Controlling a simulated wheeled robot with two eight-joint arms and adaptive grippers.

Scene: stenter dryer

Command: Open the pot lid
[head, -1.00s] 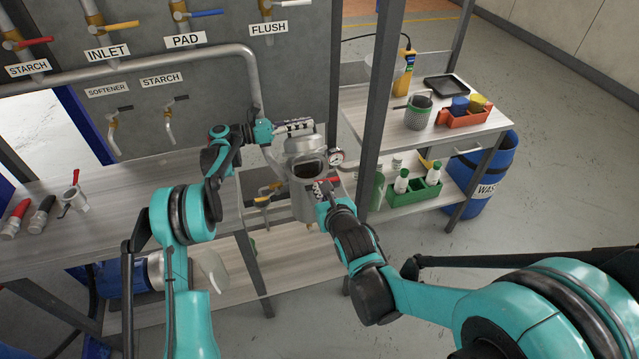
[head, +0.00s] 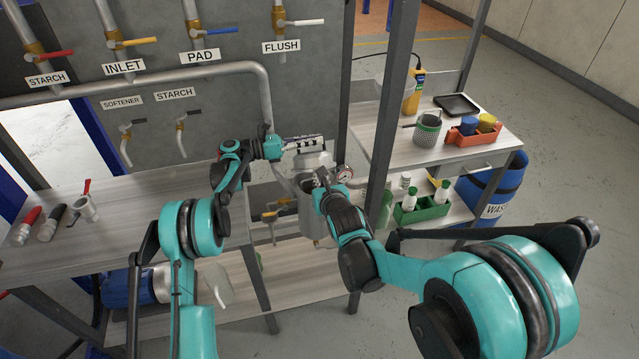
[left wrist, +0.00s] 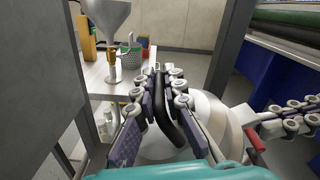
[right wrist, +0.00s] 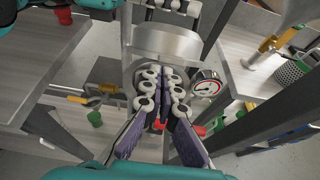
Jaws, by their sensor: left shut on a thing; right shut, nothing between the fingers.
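The metal pot (head: 311,220) stands behind the worktable, partly hidden by my right arm. My left gripper (head: 303,143) is at the pot's top. In the left wrist view, its fingers (left wrist: 162,95) are shut on a dark curved handle (left wrist: 166,112), beside the pale rounded metal of the lid (left wrist: 212,112). My right gripper (head: 322,182) is shut and empty in front of the pot; its fingers (right wrist: 163,88) are together in the right wrist view. Red parts (right wrist: 198,131) show just beyond those fingers. I cannot tell how far the lid is raised.
A pressure gauge (head: 344,172) sits right of the pot. A dark frame post (head: 380,130) stands close to my right arm. A side table (head: 385,137) holds a mesh cup (head: 427,131) and red tray (head: 470,137). Labelled valves line the wall.

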